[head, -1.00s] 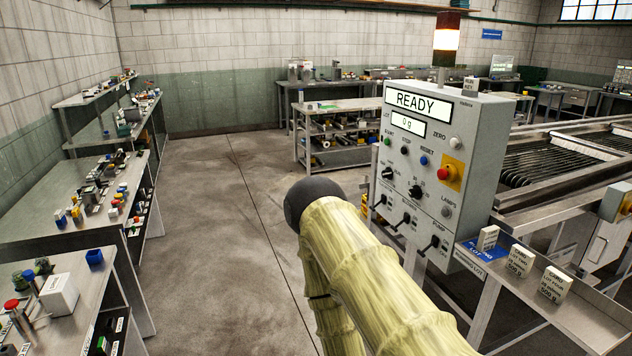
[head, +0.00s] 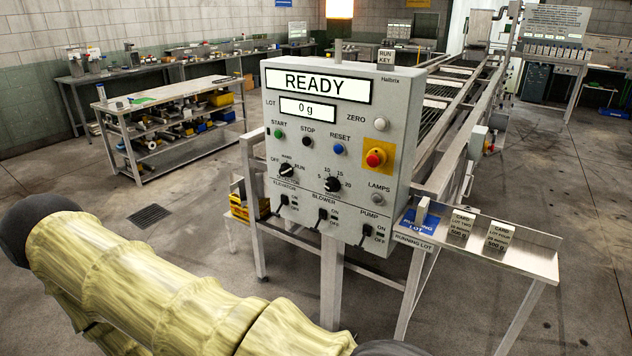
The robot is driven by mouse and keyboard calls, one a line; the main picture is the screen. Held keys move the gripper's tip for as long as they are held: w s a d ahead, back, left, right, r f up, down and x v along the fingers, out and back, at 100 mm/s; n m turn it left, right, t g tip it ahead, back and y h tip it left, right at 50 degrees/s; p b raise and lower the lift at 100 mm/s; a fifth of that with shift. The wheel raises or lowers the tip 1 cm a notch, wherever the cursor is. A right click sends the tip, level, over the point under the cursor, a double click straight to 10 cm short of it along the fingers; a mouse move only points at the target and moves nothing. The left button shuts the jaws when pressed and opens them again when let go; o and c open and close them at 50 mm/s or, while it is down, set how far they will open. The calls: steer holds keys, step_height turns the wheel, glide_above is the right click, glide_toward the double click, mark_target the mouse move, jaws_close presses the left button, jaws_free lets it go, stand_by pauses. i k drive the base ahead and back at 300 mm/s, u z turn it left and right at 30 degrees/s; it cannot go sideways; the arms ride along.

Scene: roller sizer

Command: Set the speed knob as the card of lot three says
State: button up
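The control box (head: 335,150) stands in the middle of the head view, its screen reading READY and 0 g. The speed knob (head: 333,184) is a small black dial low on its face, with a scale of 5, 10, 15 and 20 around it. Where its pointer stands is too small to tell. A small upright piece (head: 422,212) stands on the blue running-lot plate (head: 414,229); no lot number is readable on it. Beside it stand two cards, one seemingly lot two (head: 460,227), the other seemingly lot four (head: 498,239). My gripper is out of view.
The selector knob (head: 290,170), a red stop button (head: 376,158) and several switches sit near the speed knob. The card shelf (head: 540,264) juts out to the right. A roller conveyor runs behind the box. A workbench (head: 165,92) stands left, with open floor before it.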

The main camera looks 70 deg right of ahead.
mark_target(332, 184)
steer(key=z, duration=0.65)
steer(key=i, duration=0.9)
steer(key=z, duration=1)
